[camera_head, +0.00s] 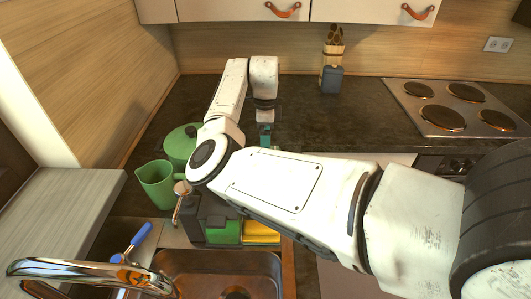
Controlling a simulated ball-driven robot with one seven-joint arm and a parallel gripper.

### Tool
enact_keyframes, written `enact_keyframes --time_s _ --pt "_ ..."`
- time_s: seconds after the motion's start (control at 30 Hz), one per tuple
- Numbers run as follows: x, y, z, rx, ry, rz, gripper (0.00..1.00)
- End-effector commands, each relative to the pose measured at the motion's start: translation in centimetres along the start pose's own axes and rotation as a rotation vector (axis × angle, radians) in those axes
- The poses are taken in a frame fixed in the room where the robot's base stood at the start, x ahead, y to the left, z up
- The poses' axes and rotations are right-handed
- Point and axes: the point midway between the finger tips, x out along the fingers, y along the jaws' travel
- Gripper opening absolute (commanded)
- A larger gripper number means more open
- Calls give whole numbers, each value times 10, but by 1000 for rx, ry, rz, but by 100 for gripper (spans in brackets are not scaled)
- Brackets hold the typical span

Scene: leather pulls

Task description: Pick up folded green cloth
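A green folded-looking piece (223,233), which may be the folded green cloth, sits beside a yellow piece (261,232) just behind the sink. My arm crosses above them and hides part of that area. My gripper (266,138) points down over the dark counter, well behind the green piece and apart from it. A small teal patch shows at its lower end; I cannot tell whether this is the fingers or something between them. The fingertips are too small and partly hidden by my arm, so their opening is unclear.
A green jug (157,185) and a lidded green pot (181,143) stand at the left. A sink (205,267) with a metal faucet (85,272) is in front. A utensil holder (331,72) stands at the back; a hob (455,104) is right. The middle back counter is clear.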

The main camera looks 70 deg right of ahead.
Motion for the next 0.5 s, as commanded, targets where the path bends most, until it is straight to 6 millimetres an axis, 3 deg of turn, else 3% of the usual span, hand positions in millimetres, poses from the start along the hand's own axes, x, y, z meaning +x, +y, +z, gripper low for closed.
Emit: enact_keyframes --time_s 0.23,0.5 --pt "17 1 0 0 -1 2 99" --pt "55 2 -2 0 -1 2 99"
